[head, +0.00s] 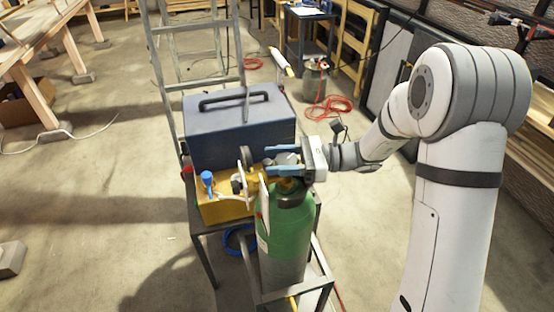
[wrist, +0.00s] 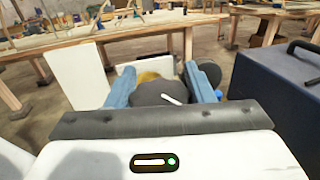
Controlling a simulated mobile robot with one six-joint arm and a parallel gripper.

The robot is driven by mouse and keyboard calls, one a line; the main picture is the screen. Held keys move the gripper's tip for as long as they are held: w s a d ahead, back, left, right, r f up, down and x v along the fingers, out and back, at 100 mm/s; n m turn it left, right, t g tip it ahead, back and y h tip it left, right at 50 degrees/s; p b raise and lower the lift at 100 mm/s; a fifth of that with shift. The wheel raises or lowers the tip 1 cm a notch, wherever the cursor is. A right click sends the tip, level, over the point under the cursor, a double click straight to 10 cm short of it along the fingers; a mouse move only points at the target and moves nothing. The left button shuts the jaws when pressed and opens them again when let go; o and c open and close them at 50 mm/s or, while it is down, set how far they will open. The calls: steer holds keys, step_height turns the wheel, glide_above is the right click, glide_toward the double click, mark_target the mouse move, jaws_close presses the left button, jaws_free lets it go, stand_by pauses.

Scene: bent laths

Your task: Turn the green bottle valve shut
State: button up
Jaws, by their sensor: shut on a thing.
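The green bottle (head: 291,228) stands upright in a metal frame, its lower part grey. Its valve knob (wrist: 160,93), dark grey and round with a white mark on top, sits at the bottle's top. My gripper (head: 268,166) reaches in from the right in the head view, its blue fingers at the valve. In the wrist view my gripper (wrist: 161,72) has one finger on each side of the knob and is shut on it. The fingers partly hide the knob in the head view. A white card (head: 264,208) hangs at the bottle's left side.
A dark blue case (head: 235,130) with a handle stands close behind the valve. A yellow box (head: 222,207) with a blue knob is left of the bottle. Round gauge-like parts (head: 246,158) stand beside the fingers. A ladder (head: 200,57) rises behind. Open floor lies left.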

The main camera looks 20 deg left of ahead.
steer(key=m+t, duration=0.1)
steer(key=t, duration=0.1)
steer(key=m+t+b, duration=0.1)
steer(key=m+t, duration=0.1)
steer(key=t, duration=0.1)
steer(key=shift+w+f+m+t+y, duration=0.1)
steer(key=shift+w+m+t+y, duration=0.05)
steer(key=shift+m+t+y, duration=0.2)
steer(key=shift+w+m+t+b, duration=0.15)
steer(key=shift+m+t+b, duration=0.4)
steer(key=shift+t, duration=0.45)
steer(key=shift+w+m+t+b, duration=0.1)
steer(key=shift+m+t+b, duration=0.2)
steer(key=shift+m+t, duration=0.55)
steer(key=shift+t, duration=0.3)
steer(key=o, duration=1)
steer(key=b+v, duration=0.1)
steer(key=v, duration=0.7)
steer(key=shift+r+b, duration=0.25)
steer(key=shift+b, duration=0.1)
